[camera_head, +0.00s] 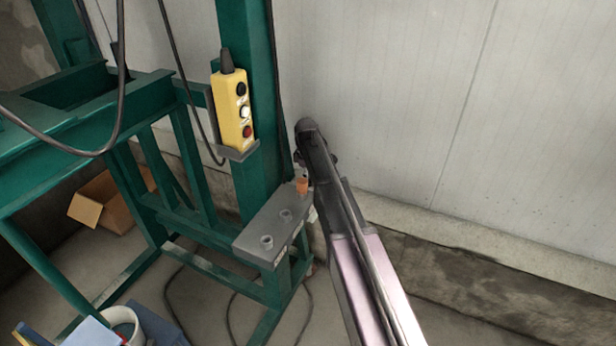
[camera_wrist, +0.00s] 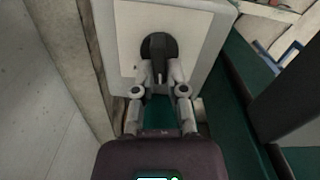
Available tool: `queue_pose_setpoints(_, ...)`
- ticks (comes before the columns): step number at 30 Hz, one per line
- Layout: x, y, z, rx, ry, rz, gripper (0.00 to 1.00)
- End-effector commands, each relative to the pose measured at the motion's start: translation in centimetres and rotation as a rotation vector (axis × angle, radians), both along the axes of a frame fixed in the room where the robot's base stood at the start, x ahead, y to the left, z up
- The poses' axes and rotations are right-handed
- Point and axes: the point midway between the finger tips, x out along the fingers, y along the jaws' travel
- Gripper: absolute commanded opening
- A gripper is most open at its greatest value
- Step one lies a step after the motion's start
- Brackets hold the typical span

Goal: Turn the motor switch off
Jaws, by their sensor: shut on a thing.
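The motor switch is a black rotary knob (camera_wrist: 158,47) on a pale square box (camera_wrist: 205,25) in the wrist view. Its narrow handle points toward my gripper, in line with it. My gripper (camera_wrist: 160,78) is shut on the handle, with one fingertip on each side. No marks showing the switch's position are readable.
A yellow pendant with buttons (camera_head: 233,110) hangs on the green frame (camera_head: 252,185). Cables hang at the left. A cardboard box (camera_head: 100,205) lies on the floor. The pale wall (camera_head: 420,90) is bare.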

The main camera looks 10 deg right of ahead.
Motion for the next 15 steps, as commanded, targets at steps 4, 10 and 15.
queue_pose_setpoints(4,-0.43,0.25,-0.04,0.003,0.005,0.137,0.0)
queue_pose_setpoints(10,-0.64,0.32,-0.05,0.004,0.006,0.295,0.0)
queue_pose_setpoints(15,-0.78,0.37,-0.06,0.005,0.006,0.388,0.0)
